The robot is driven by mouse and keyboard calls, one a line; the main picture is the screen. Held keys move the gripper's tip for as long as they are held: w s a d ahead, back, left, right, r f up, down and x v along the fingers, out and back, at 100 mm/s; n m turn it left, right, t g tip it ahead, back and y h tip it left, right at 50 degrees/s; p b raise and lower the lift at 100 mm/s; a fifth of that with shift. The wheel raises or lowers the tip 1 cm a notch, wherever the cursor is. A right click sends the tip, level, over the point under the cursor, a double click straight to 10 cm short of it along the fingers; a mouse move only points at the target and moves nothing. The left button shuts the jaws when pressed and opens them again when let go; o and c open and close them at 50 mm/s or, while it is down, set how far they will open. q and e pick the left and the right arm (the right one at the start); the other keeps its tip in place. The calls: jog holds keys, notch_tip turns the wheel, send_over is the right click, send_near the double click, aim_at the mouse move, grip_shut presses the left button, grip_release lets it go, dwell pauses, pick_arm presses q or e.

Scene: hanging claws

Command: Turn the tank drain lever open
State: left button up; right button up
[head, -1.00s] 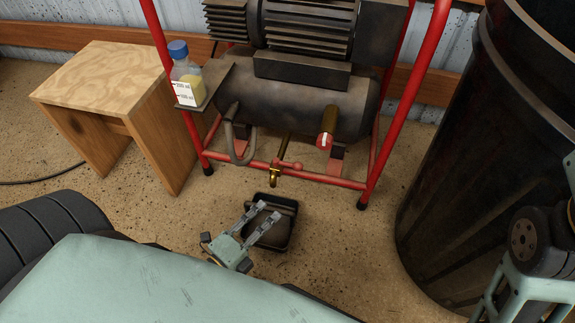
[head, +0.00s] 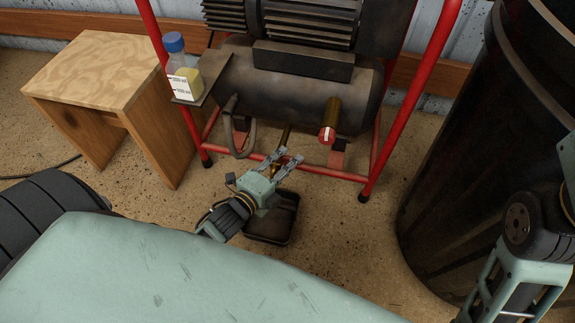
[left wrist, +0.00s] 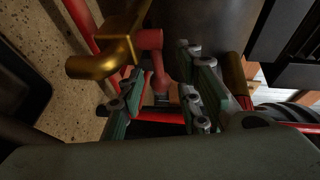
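The tank drain is a brass pipe (head: 286,137) under the dark compressor tank (head: 285,92). In the left wrist view its brass elbow (left wrist: 105,62) shows at upper left, with the red drain lever (left wrist: 158,70) beside it. My left gripper (head: 287,157) is at the drain, in front of the frame's lower red bar, and hides most of the lever in the head view. In the left wrist view the fingers (left wrist: 162,95) are apart, with the lever in the gap between them; I see no clear contact. My right gripper is out of view.
A black pan (head: 268,228) lies on the floor below my left gripper. A red tube frame (head: 385,145) surrounds the tank. A bottle (head: 184,78) stands on a side shelf near a wooden stool (head: 95,70). A large black bin (head: 480,150) stands at right.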

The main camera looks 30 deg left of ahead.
pick_arm(q)
jog(key=shift+w, duration=0.3)
grip_shut()
dwell(0.4)
